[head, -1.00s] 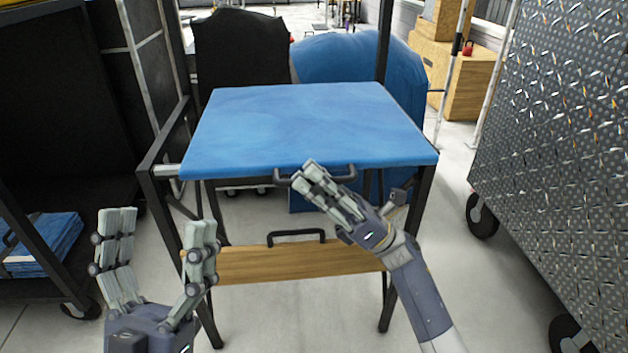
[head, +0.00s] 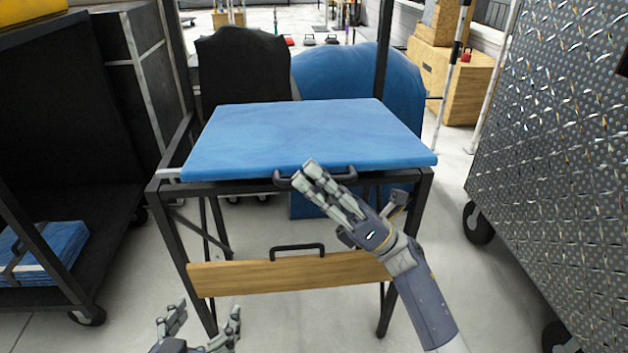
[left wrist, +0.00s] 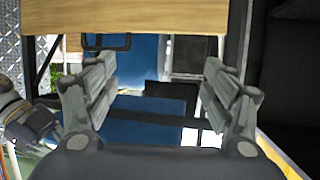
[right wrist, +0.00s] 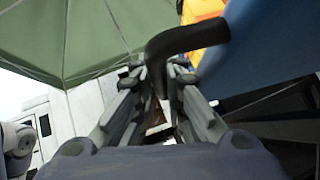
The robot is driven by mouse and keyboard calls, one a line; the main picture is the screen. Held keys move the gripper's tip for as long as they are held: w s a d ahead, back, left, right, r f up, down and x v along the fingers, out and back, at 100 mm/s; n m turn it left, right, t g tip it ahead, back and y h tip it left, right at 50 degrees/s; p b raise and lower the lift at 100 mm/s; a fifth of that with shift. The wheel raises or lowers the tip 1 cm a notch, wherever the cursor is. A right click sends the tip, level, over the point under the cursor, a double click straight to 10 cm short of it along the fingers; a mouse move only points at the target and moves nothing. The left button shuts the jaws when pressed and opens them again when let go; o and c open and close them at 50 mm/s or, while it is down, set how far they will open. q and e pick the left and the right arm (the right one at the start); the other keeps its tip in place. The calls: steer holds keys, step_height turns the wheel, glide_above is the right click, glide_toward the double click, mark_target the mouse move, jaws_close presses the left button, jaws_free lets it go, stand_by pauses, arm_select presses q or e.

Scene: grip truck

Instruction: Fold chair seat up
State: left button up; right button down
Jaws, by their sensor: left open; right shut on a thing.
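The chair's flat blue seat (head: 310,137) lies in a black metal frame (head: 171,230) in the head view. Its front edge sits slightly above the frame's front bar. A dark handle (head: 283,186) is on the seat's front edge. My right gripper (head: 312,175) is shut on this handle, its fingers hiding the middle part. In the right wrist view the dark handle (right wrist: 185,42) passes between the fingers, with the blue seat (right wrist: 265,45) at right. My left gripper (head: 203,318) is open and empty, low in front of the chair; its spread fingers show in the left wrist view (left wrist: 158,95).
A wooden board (head: 285,274) with a dark handle (head: 298,249) spans the frame below the seat. A black shelf cart (head: 55,150) stands left, a diamond-plate metal cabinet (head: 555,150) on wheels right. Black (head: 243,68) and blue (head: 360,80) covered items stand behind. Floor shows between them.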

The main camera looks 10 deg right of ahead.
step_height(320, 180, up, 2)
steer(key=shift+w+r+m+t+p, duration=0.15)
steer(key=shift+m+t+p, duration=0.3)
steer(key=shift+p, duration=0.5)
step_height(320, 180, up, 2)
steer(key=shift+w+r+m+t+h+p, duration=0.15)
steer(key=shift+r+m+t+h+p, duration=0.1)
steer(key=shift+m+t+h+p, duration=0.6)
arm_select(q)
steer(key=shift+s+a+f+g+y+p, duration=0.55)
steer(key=shift+s+a+f+g, duration=1.3)
steer(key=shift+s, duration=2.1)
steer(key=shift+s+a+f+g+y+p, duration=0.3)
steer(key=shift+s+a+f+g+y, duration=0.55)
steer(key=shift+s+f+g, duration=2.05)
step_height(320, 180, down, 16)
steer(key=s+g+p, duration=0.1)
steer(key=s+p, duration=0.1)
steer(key=p, duration=0.3)
arm_select(e)
steer(key=w+r, duration=0.3)
steer(key=r, duration=0.5)
steer(key=w+r, duration=0.4)
steer(key=r, duration=0.4)
steer(key=shift+r, duration=0.15)
steer(key=shift+y, duration=0.25)
